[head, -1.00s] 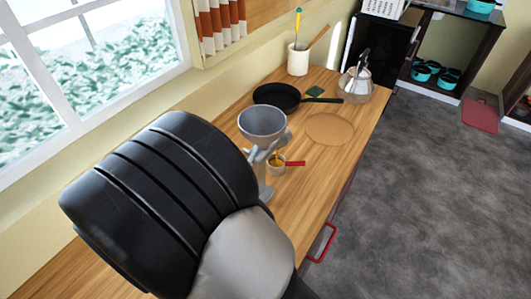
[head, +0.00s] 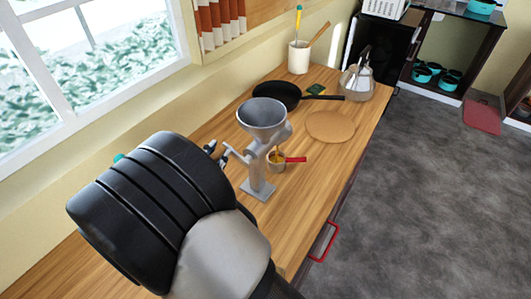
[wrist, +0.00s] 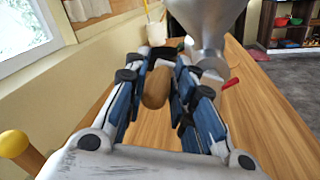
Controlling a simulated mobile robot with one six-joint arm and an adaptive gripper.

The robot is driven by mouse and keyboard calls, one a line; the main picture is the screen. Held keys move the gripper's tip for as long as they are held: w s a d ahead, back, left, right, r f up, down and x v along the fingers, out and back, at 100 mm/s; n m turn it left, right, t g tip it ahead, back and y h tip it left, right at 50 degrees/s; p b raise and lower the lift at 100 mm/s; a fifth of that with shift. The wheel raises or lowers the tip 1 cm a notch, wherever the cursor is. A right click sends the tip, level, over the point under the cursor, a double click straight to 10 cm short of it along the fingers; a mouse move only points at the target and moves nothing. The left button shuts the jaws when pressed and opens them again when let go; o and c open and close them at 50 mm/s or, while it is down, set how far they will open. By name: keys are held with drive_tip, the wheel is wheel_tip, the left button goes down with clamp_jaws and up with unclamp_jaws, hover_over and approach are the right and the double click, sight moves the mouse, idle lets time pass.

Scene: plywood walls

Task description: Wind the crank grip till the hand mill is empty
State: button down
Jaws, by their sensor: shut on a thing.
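The grey metal hand mill (head: 258,168) stands upright on the wooden counter. Its round hopper (head: 262,113) is open at the top, and I see only grey inside it. My gripper (head: 217,153) is at the mill's left side, mostly hidden behind my own arm in the head view. In the wrist view, my gripper (wrist: 166,68) is shut around the brown crank grip (wrist: 156,88), with a blue-and-black finger on each side. The crank arm (head: 236,152) runs from the mill towards my gripper. A small cup (head: 277,165) with a red handle and yellowish contents stands by the mill.
A round cork mat (head: 330,126), a black frying pan (head: 276,94), a glass kettle (head: 357,84) and a white utensil crock (head: 298,58) are farther along the counter. The window wall is close on the left. A yellow knob (wrist: 13,143) shows at left in the wrist view.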

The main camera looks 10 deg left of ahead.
drive_tip(key=shift+w+a+f+b, duration=0.1)
drive_tip(key=shift+a+f+b, duration=0.25)
drive_tip(key=shift+f, duration=0.25)
drive_tip(key=shift+w+a+f+b, duration=0.1)
drive_tip(key=shift+a+f+b, duration=0.2)
drive_tip(key=shift+f, duration=0.3)
wheel_tip(320, 180, down, 6)
drive_tip(key=d+b, duration=0.2)
drive_tip(key=b, duration=0.2)
drive_tip(key=shift+s, duration=0.35)
drive_tip(key=c, duration=1.8)
unclamp_jaws()
drive_tip(key=shift+f, duration=0.1)
drive_tip(key=shift+o, duration=1.3)
drive_tip(key=shift+w+a+f, duration=0.1)
drive_tip(key=shift+w+f, duration=0.05)
drive_tip(key=shift+w, duration=0.3)
drive_tip(key=shift+o, duration=1.3)
drive_tip(key=shift+s, duration=0.2)
